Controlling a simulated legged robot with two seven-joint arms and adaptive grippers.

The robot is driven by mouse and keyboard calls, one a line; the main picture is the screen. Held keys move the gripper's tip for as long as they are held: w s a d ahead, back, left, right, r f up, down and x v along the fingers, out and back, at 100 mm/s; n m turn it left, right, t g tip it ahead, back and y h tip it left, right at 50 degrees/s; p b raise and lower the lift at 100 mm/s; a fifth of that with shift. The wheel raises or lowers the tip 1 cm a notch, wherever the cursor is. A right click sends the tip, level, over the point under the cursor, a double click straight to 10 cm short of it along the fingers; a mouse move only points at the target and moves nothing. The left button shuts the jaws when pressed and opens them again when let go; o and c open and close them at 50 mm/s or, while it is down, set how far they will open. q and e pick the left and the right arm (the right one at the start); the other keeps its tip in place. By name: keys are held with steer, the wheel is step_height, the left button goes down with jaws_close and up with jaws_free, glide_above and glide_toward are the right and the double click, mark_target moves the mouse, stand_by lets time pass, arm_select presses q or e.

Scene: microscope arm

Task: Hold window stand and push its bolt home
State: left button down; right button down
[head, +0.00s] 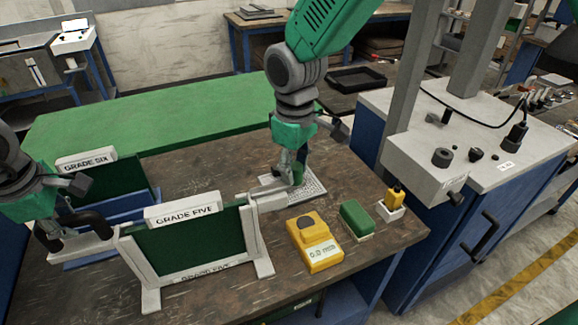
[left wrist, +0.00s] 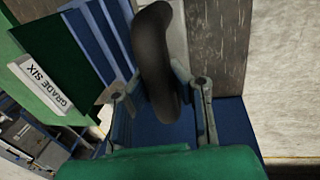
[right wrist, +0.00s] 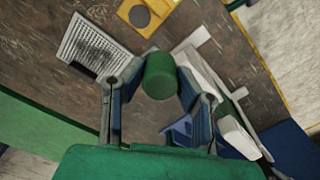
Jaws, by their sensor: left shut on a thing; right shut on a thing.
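The window stand (head: 148,262) marked GRADE FIVE stands upright on the brown table, with a pale frame and dark green panel. My left gripper (head: 62,232) is at its left side, shut on a black curved handle (left wrist: 155,60), which lies between the fingers in the left wrist view (left wrist: 160,95). My right gripper (head: 292,172) is at the stand's right side, shut on a green cylindrical knob (right wrist: 160,75), seen between the fingers in the right wrist view (right wrist: 158,100). A pale bolt bar (head: 268,201) runs by the stand's right post. How deep it sits is unclear.
A GRADE SIX stand (head: 85,160) is behind. A yellow device (head: 314,245), a green block (head: 356,218) and a small yellow-topped item (head: 394,200) sit right. A perforated plate (head: 312,186) lies behind my right gripper. A blue cabinet (head: 440,190) borders the table.

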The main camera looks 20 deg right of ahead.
mark_target(272, 186)
steer(key=a, duration=0.5)
steer(key=shift+w, duration=0.15)
steer(key=c, duration=1.2)
jaws_free()
steer(key=shift+d, duration=0.1)
steer(key=shift+r, duration=0.15)
steer(key=shift+r, duration=0.35)
step_height(272, 186, up, 11)
arm_select(q)
steer(key=c, duration=1.5)
jaws_free()
